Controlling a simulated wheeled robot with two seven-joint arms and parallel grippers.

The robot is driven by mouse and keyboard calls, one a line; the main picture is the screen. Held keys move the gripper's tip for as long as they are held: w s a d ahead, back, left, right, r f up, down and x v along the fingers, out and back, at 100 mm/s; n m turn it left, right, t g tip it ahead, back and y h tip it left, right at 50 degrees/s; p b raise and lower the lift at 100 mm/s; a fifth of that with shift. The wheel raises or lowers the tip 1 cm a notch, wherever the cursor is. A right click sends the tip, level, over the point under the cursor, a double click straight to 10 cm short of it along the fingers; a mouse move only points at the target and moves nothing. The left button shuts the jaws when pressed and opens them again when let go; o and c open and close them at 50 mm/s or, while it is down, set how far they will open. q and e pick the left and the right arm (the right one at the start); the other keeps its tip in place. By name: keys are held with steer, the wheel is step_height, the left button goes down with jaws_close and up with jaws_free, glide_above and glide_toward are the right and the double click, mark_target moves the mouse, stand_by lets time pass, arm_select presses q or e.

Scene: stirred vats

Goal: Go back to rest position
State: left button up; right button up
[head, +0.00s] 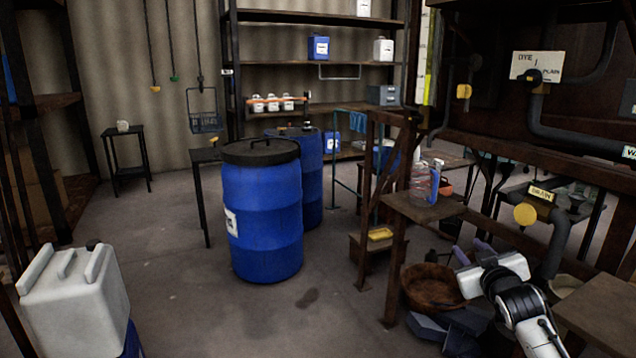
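My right gripper (470,249) is at the lower right, at the end of my white and black arm. My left gripper is not in view.
A blue drum (262,222) with a black lid stands mid-floor, with another behind it. A white jerrycan (75,300) is at the lower left. A small wooden shelf (425,208) holds a clear bottle near my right gripper. A valve pipe labelled DRAIN (541,193) is close by.

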steer(key=s+a+f+g+y, duration=0.2)
steer(key=s+a+f, duration=0.4)
steer(key=s+f, duration=0.3)
steer(key=s+a+f+g+y, duration=0.1)
steer(key=s+a+f, duration=0.55)
steer(key=f, duration=0.55)
steer(key=s+a+f+g, duration=0.1)
steer(key=s+a+f, duration=0.2)
steer(key=s, duration=0.6)
steer(key=s+a+f+g+y, duration=0.1)
steer(key=s+a+f, duration=0.3)
steer(key=s, duration=0.6)
steer(key=s+a+f+g+y, duration=0.1)
steer(key=s+a+f+g, duration=0.1)
steer(key=s, duration=0.7)
steer(key=shift+s+a+f, duration=0.15)
steer(key=shift+a+f, duration=0.65)
steer(key=shift+a, duration=0.1)
steer(key=shift+o, duration=0.2)
steer(key=shift+d, duration=0.1)
